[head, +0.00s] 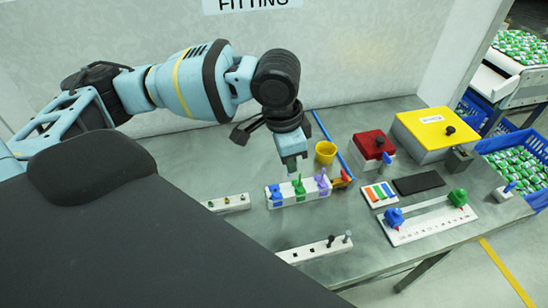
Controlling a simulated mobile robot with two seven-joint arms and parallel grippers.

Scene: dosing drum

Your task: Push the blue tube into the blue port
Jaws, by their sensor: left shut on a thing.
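My left gripper (292,163) points down above a white block (304,197) on the grey table. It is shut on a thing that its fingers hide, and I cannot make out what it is. The block carries a blue fitting (276,195), a green fitting (298,186) and a purple fitting (321,183). I cannot tell which part, if any, is the blue port. A long thin blue strip (333,146) lies on the table to the right of the gripper; I cannot tell if it is the tube. My right gripper is not in view.
A yellow cup (325,152), a red-topped box (373,145) and a yellow-topped box (438,130) stand behind and right. A scale plate (432,222) with blue and green knobs lies at the right. White strips (314,250) lie in front. Bare table shows between them.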

